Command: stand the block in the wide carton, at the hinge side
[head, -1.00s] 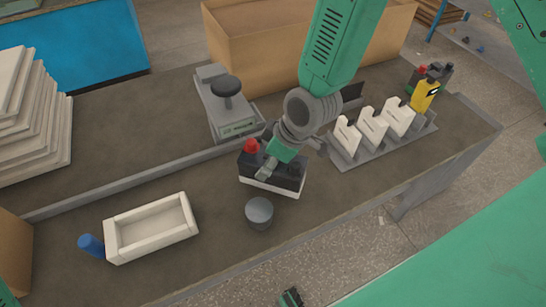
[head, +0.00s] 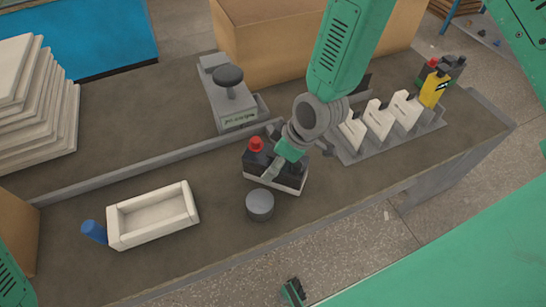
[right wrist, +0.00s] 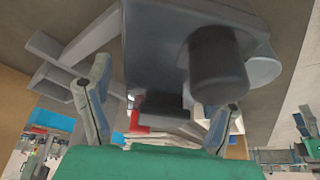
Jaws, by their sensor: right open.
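The block appears to be the dark battery-like block (head: 262,162) with a red cap and a pale lower band. It stands upright on the bench near the middle. My right gripper (head: 272,172) is over its top, and its fingers are open. In the right wrist view, the open fingers (right wrist: 160,105) frame the block's dark body (right wrist: 150,40), with a dark round post close to the camera. Contact cannot be told. The wide carton (head: 270,50) appears to be the large brown box at the back, partly behind my arm. Its hinge is not discernible.
A grey can (head: 260,206) stands just in front of the block. A white tray (head: 152,235) and blue cylinder (head: 94,231) are at left. A scale-like device (head: 228,100), low rail (head: 140,172) and rack of white pieces (head: 375,148) surround the middle. Bench between tray and block is clear.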

